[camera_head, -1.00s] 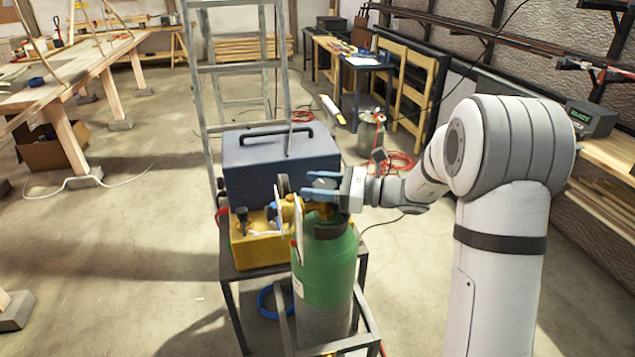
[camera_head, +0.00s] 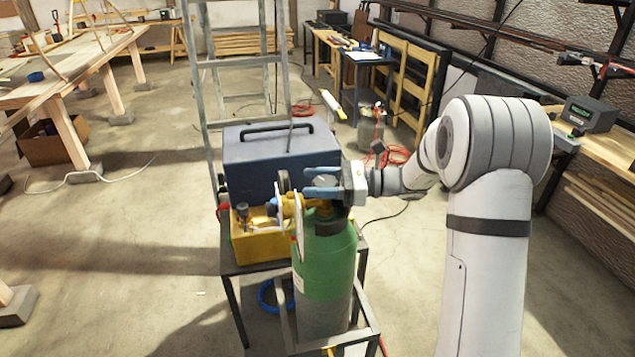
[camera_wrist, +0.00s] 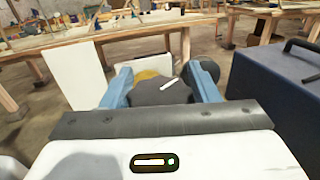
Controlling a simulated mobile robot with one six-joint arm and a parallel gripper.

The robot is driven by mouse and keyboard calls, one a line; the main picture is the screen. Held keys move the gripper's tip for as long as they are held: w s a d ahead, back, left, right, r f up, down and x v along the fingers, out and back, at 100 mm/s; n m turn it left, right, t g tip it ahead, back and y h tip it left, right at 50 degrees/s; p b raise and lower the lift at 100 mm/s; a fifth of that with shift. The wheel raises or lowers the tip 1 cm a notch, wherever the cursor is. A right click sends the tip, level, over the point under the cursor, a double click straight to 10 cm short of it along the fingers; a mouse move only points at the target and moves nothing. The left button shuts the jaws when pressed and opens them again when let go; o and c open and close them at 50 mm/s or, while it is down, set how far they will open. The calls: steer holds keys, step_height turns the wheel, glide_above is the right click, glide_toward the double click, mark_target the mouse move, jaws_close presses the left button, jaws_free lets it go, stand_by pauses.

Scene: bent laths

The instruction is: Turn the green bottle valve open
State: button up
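The green bottle (camera_head: 325,265) stands upright on a dark metal cart frame, with a yellow-brass fitting (camera_head: 292,204) at its top. My gripper (camera_head: 322,182) reaches in from the right at the bottle's top, its two blue fingers spread apart. In the wrist view, the dark grey round valve knob (camera_wrist: 160,92) with a white mark lies between the fingers of my gripper (camera_wrist: 160,84). The fingers are close on both sides of the knob; whether they press on it cannot be told. The fingers partly hide the knob in the head view.
A blue-grey box with a black handle (camera_head: 280,158) sits behind the bottle on the cart, beside a yellow case (camera_head: 256,243). A white plate (camera_wrist: 75,76) stands left of the fingers in the wrist view. A ladder (camera_head: 206,100) rises behind.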

steer(key=shift+o, duration=1.4)
steer(key=d+b, duration=0.1)
steer(key=d, duration=0.6)
steer(key=shift+w+d, duration=0.15)
steer(key=shift+d, duration=0.25)
